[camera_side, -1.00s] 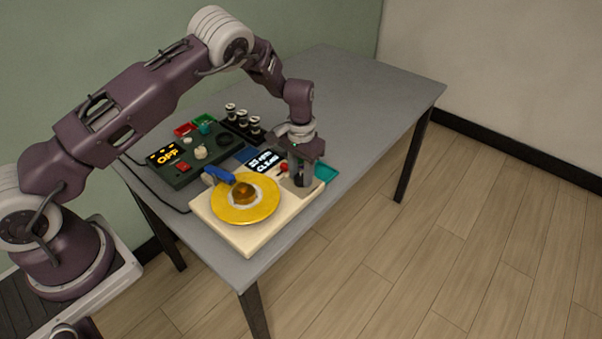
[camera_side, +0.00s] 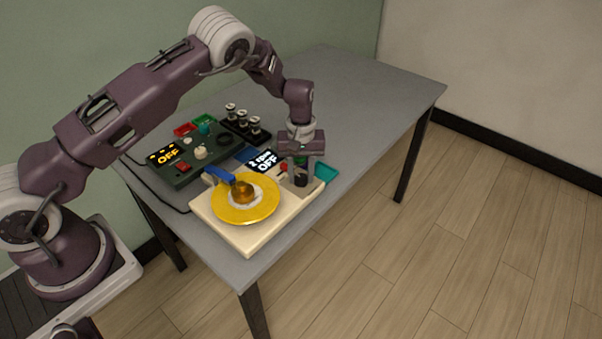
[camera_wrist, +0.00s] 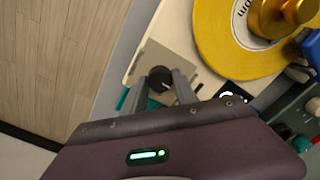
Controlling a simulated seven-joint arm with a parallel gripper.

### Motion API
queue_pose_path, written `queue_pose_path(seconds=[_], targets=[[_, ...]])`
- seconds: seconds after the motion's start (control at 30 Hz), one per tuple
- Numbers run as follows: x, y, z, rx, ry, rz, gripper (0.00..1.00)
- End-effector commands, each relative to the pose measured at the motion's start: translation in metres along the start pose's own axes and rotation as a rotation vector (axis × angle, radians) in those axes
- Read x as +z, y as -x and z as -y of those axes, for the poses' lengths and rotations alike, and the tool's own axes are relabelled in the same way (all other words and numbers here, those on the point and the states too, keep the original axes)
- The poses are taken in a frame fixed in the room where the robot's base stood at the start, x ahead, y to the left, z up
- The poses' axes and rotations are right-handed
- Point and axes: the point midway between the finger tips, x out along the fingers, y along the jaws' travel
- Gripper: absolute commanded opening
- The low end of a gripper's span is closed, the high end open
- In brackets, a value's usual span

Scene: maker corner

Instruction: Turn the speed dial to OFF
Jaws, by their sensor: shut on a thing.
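The speed dial (camera_wrist: 159,83) is a dark round knob with a pale pointer mark, on the cream turntable base (camera_side: 246,243). It also shows in the side view (camera_side: 300,179), below my gripper (camera_side: 301,172). My gripper (camera_wrist: 162,88) points down and is shut on the dial, one finger on each side of it. The display (camera_side: 264,161) beside the dial reads "2 rpm" and "OFF". The yellow disc (camera_side: 232,211) with an amber centre piece lies on the base, left of my gripper.
A dark green control box (camera_side: 182,174) with an orange "OFF" display stands behind the base. A black rack (camera_side: 243,132) with several small jars is at the back. A teal tray (camera_side: 327,172) lies right of the dial. The table's far right is clear.

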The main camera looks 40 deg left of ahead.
Motion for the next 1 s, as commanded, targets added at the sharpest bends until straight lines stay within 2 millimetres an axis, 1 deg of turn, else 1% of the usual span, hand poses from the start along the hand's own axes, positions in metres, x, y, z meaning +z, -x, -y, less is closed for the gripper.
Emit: queue_pose_path(seconds=[0.23, 0.63, 0.67, 0.7, 0.77, 1.0], targets=[[0.0001, 0.0009, -0.0006, 0.001, 0.043, 0.0, 0.0], [0.0, 0.0009, -0.0006, 0.002, 0.049, 0.0, 0.0], [0.0, 0.0009, -0.0006, 0.002, 0.049, 0.0, 0.36], [-0.0001, 0.0009, -0.0006, 0.002, 0.049, 0.0, 0.44], [-0.0001, 0.0008, -0.0006, 0.002, 0.048, 0.0, 0.55], [0.0, 0.0003, -0.0003, 0.001, 0.048, 0.0, 0.56]])
